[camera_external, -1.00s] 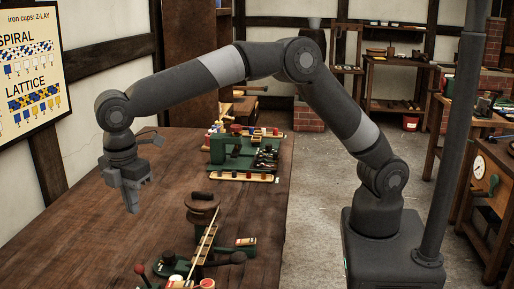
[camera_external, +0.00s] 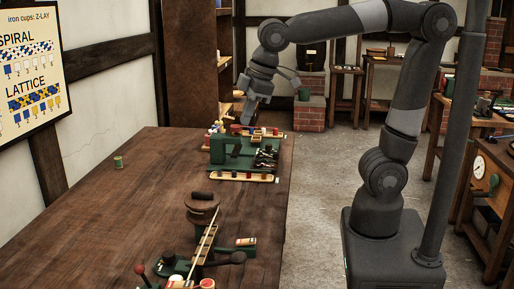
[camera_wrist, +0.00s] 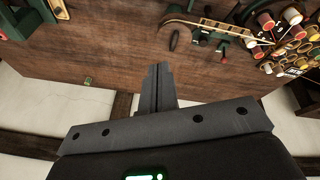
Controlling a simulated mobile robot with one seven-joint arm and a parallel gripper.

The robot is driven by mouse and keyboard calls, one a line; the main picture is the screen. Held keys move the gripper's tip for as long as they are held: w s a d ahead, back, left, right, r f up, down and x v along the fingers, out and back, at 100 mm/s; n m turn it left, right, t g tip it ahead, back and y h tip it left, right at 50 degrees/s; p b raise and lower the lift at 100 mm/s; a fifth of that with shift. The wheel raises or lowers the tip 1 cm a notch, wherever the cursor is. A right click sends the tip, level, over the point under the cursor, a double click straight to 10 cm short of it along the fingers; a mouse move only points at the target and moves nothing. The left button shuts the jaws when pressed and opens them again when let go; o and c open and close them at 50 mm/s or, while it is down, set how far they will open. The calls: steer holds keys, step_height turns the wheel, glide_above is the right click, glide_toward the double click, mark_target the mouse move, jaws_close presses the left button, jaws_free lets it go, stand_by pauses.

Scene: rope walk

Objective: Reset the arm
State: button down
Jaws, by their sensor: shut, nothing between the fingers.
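My gripper (camera_external: 248,110) hangs pointing down at the far end of the wooden table (camera_external: 120,225), above and behind the green machine. In the wrist view my gripper (camera_wrist: 157,80) has its fingers together with nothing between them. A small green spool (camera_external: 118,163) stands alone on the left part of the table; a small green thing (camera_wrist: 87,81) near the table edge in the wrist view looks like the same spool.
The green machine (camera_external: 230,152) with spools and trays stands at the table's far right. A round wooden block (camera_external: 202,206) and a green device with a red-knobbed lever (camera_external: 140,270) are nearer. The table's left side is mostly clear. A brick stand (camera_external: 310,115) is behind.

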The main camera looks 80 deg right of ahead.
steer(key=s+d+f+m+t, duration=0.1)
steer(key=s+d+f+m, duration=0.1)
steer(key=s, duration=0.4)
steer(key=s+d+f+m+t, duration=0.1)
steer(key=s+d+f+m, duration=0.2)
steer(key=s, duration=0.4)
steer(key=shift+s+d+f, duration=0.15)
steer(key=shift+d, duration=0.7)
stand_by(1.4)
